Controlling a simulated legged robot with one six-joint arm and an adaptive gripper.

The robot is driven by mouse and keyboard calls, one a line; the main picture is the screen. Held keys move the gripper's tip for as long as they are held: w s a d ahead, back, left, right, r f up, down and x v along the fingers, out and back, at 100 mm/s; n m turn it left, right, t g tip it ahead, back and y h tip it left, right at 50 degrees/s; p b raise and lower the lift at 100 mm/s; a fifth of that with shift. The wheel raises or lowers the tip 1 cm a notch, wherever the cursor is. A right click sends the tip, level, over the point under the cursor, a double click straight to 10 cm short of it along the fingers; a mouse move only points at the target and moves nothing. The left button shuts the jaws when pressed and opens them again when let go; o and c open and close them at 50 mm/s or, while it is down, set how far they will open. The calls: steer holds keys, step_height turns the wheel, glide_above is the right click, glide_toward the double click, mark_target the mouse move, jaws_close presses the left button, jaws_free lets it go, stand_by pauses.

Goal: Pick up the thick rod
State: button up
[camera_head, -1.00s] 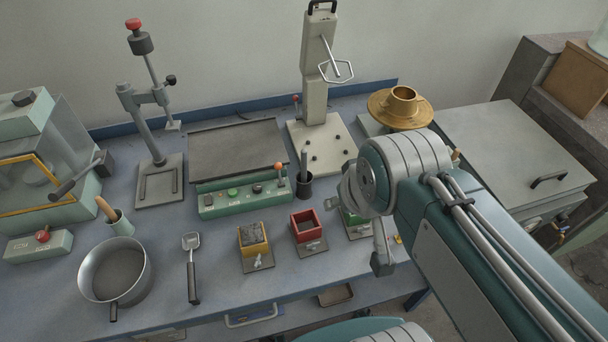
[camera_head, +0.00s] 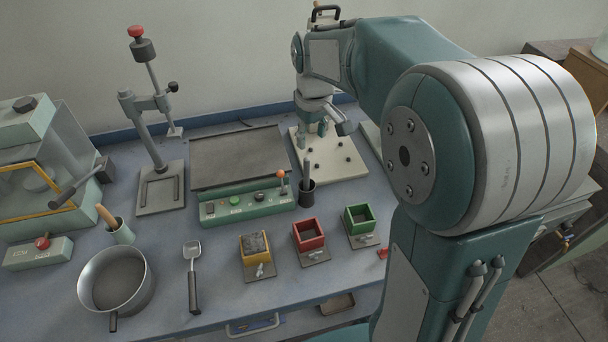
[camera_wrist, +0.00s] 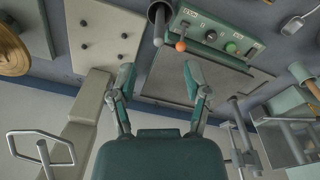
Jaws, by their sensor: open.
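A grey rod (camera_head: 304,160) stands upright in a small black cup (camera_head: 306,194) at the right end of the green control box; its lower part is hidden. In the wrist view the rod (camera_wrist: 159,27) points down from the dark cup (camera_wrist: 160,8) at the top centre. My gripper (camera_wrist: 158,73) is open and empty, its two fingers spread, with the rod seen beyond and between the tips. In the head view my gripper (camera_head: 322,127) hangs over the cream base plate, just behind and above the rod, apart from it.
The control box (camera_head: 243,207) with an orange-knobbed lever (camera_head: 281,173) stands beside the cup. A tall cream stand's base plate (camera_head: 345,163) is behind. Yellow (camera_head: 254,244), red (camera_head: 309,235) and green (camera_head: 360,219) moulds sit in front. A pan (camera_head: 115,282) is at left.

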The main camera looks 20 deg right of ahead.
mark_target(306, 171)
steer(key=shift+n+g, duration=0.3)
steer(key=shift+w+a+f, duration=0.1)
steer(key=shift+w+f, duration=0.25)
steer(key=shift+f, duration=1.9)
steer(key=shift+w+a+f, duration=0.1)
steer(key=shift+w+f, duration=0.25)
steer(key=shift+f, duration=1.85)
steer(key=shift+w+a+f, duration=0.1)
steer(key=shift+w+f, duration=0.25)
steer(key=shift+f, duration=1.9)
jaws_close()
